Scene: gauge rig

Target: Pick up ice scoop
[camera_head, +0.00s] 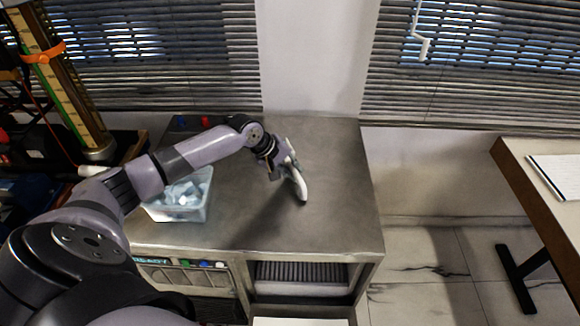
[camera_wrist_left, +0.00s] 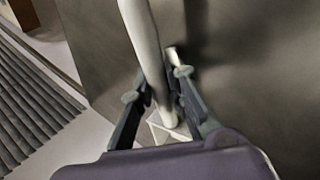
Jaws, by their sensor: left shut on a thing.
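The ice scoop (camera_head: 299,184) is a pale, whitish tool, seen in the head view at the middle of the metal counter. My left gripper (camera_head: 284,164) is shut on it, and the scoop's lower end points down and toward the front. In the left wrist view the scoop's long pale shaft (camera_wrist_left: 143,38) runs up from between the fingers of my left gripper (camera_wrist_left: 158,88). The scoop casts a shadow on the counter; I cannot tell whether it touches the surface. My right gripper is not in view.
The metal counter (camera_head: 335,215) is clear to the right of the gripper. A clear plastic bin (camera_head: 182,214) with ice-like pieces stands at its left, beneath my arm. A tall gauge column (camera_head: 66,92) stands at the far left. A table (camera_head: 545,165) with paper is at the right.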

